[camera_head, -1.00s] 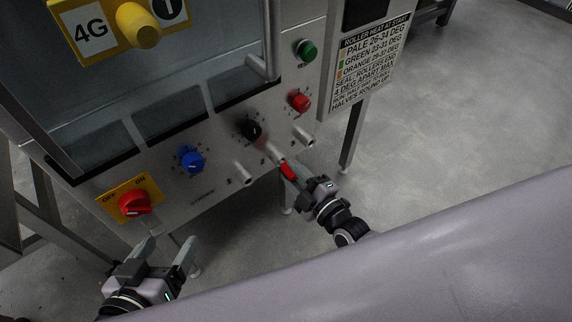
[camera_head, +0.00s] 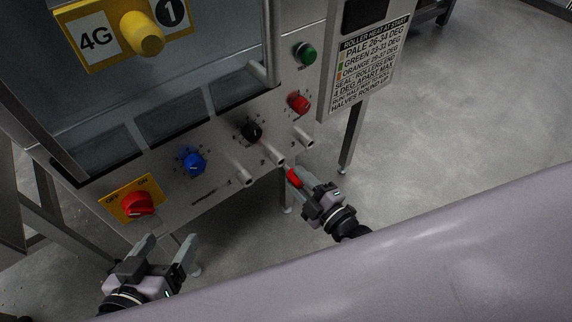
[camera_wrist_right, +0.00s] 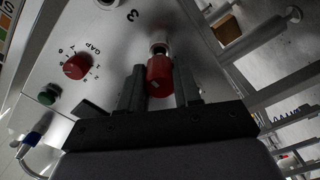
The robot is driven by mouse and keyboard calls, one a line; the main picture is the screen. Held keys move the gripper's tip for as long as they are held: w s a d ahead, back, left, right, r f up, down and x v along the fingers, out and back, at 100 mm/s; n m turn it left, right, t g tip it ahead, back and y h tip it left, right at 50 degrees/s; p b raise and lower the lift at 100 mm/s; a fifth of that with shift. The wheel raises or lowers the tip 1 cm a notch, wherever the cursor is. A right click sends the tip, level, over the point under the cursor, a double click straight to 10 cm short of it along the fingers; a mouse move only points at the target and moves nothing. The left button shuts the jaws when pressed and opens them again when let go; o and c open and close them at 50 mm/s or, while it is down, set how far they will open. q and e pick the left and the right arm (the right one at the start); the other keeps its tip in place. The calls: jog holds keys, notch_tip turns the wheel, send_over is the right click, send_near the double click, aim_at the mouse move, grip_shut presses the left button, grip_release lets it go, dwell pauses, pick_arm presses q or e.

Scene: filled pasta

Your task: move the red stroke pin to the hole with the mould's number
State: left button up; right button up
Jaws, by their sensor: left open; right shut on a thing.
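The red stroke pin (camera_head: 293,178) is between the fingers of my right gripper (camera_head: 298,181), which is shut on it. The pin is in front of the middle of three metal sockets (camera_head: 281,160) on the panel's lower edge. In the right wrist view the red pin (camera_wrist_right: 160,72) lines up with a socket (camera_wrist_right: 158,47); I cannot tell whether its tip is inside. A "3" (camera_wrist_right: 132,15) is printed on the panel beyond. A yellow plate (camera_head: 70,20) carries "4G" and a "1". My left gripper (camera_head: 169,243) is open and empty at the lower left.
The panel has a blue knob (camera_head: 192,161), a black knob (camera_head: 251,132), a red knob (camera_head: 299,103), a green button (camera_head: 305,53) and a red switch (camera_head: 138,203). A sign (camera_head: 368,60) hangs at right. The floor (camera_head: 450,130) right of the machine is clear.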

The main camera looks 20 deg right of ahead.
pick_arm(q)
jog(key=shift+r+p, duration=0.7)
jog(key=shift+r, duration=0.05)
pick_arm(e)
jog(key=shift+v, duration=1.7)
